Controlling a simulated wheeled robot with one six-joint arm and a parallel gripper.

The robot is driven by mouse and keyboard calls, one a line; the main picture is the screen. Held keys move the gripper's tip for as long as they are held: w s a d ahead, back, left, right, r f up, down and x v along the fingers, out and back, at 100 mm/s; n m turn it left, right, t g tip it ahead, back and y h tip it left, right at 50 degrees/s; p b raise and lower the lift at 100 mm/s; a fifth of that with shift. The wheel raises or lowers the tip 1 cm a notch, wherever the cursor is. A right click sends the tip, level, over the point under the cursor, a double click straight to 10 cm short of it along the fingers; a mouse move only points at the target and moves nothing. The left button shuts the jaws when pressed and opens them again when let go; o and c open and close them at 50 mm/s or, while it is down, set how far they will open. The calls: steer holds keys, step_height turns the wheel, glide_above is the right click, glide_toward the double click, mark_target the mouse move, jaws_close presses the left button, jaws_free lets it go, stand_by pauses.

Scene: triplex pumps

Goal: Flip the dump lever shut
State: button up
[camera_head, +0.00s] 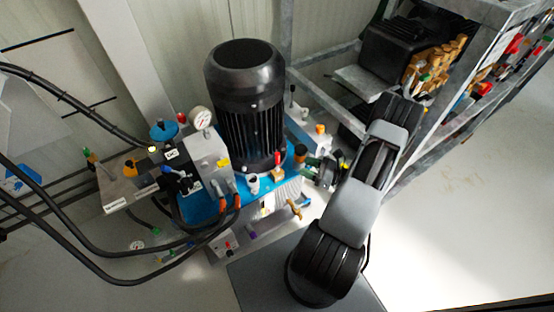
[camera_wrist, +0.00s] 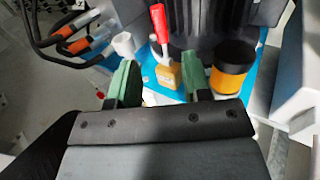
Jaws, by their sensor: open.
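A red-handled lever (camera_wrist: 160,24) on a brass valve body (camera_wrist: 168,74) looks like the dump lever. It stands on the blue pump base, with its handle pointing up in the wrist view. The lever also shows in the head view (camera_head: 277,158), just left of my gripper (camera_head: 312,162). In the wrist view my gripper (camera_wrist: 160,76) is open, with its green fingers apart on either side of the brass body. The fingers seem empty; I cannot tell whether they touch the valve.
A large black motor (camera_head: 246,95) stands behind the lever. A black-capped orange cylinder (camera_wrist: 232,67) is close to the right finger, and a white fitting (camera_wrist: 124,44) is near the left finger. Orange-ended hoses (camera_wrist: 76,42) lie further left. A metal rack (camera_head: 410,170) stands on the right.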

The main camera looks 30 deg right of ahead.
mark_target(277, 157)
steer(key=b+x, duration=0.1)
steer(key=x, duration=1)
steer(key=shift+w+a+b, duration=0.3)
steer(key=shift+b, duration=0.1)
jaws_close()
